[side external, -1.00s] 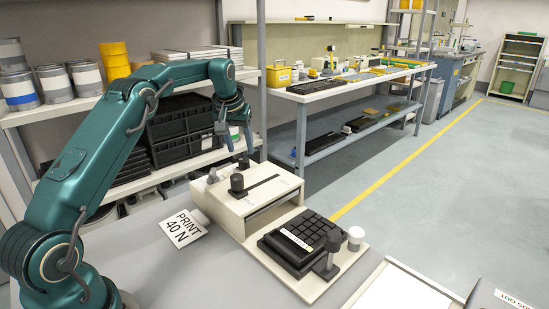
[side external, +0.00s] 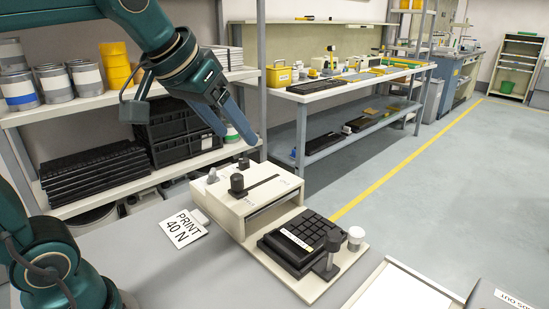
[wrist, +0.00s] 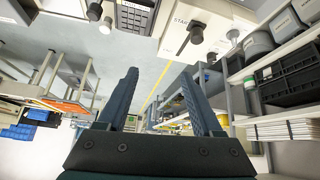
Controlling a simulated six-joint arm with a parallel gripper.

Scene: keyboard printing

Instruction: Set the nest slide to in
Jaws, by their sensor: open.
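The cream printing machine (side external: 262,203) stands on the grey bench, with a slot and a black knob (side external: 237,184) on its top. In front of its opening, on the base plate, lies the black keyboard nest (side external: 297,244) with a keyboard in it. A black upright handle (side external: 331,250) stands at the nest's front corner, beside a white-topped post (side external: 355,239). My gripper (side external: 232,128) is open and empty, above and behind the machine. In the wrist view my open fingers (wrist: 158,76) show, with the keyboard (wrist: 132,14) and machine top at the upper edge.
A "PRINT 40 N" card (side external: 183,228) lies left of the machine. A white tray (side external: 402,290) and a dark bin (side external: 495,297) are at the front right. Shelves with cans and black crates (side external: 182,128) stand behind. A small grey lever (side external: 212,176) stands on the machine's top.

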